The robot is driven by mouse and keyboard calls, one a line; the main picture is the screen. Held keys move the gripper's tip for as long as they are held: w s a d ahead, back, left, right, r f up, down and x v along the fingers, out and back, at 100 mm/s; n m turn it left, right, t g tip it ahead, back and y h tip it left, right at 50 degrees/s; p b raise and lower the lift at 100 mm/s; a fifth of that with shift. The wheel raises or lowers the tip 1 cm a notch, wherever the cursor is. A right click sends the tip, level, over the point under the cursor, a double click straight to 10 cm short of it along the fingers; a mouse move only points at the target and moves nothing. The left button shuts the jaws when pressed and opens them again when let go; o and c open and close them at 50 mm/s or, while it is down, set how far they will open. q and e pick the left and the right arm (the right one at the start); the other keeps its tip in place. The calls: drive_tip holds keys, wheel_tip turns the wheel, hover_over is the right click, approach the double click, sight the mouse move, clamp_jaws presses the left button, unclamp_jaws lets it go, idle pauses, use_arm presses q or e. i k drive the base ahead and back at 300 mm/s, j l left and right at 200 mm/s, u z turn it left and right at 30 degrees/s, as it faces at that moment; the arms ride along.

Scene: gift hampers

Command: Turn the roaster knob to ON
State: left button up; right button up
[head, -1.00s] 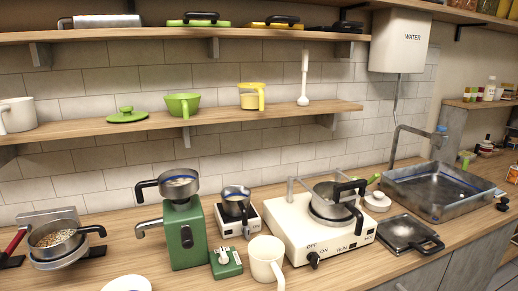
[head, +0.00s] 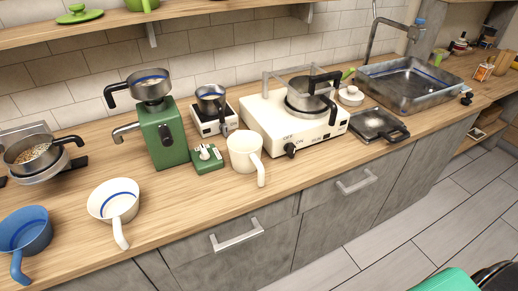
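A white box-shaped appliance (head: 262,125) stands on the wooden counter with a steel pot (head: 304,95) on top. Its front carries a black knob (head: 290,150) and the printed words OFF, ON and RUN. The knob sits at the left end of this front; its exact pointing is too small to tell. A small green box (head: 207,166) with a white knob (head: 205,153) lies beside the green machine (head: 163,135). I cannot tell from the picture which appliance is the roaster. Neither of my grippers is in view.
A white mug (head: 243,152) stands close left of the black knob. A white cup (head: 113,200) and a blue cup (head: 25,232) stand at the front left. A pan of beans (head: 33,157) is at the far left. A flat black-handled pan (head: 377,124) and sink (head: 407,84) are right.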

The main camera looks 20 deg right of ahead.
sight(290, 149)
drive_tip(key=l+u, duration=1.25)
drive_tip(key=k+l+u, duration=0.15)
drive_tip(key=l+u, duration=0.15)
drive_tip(key=u, duration=0.15)
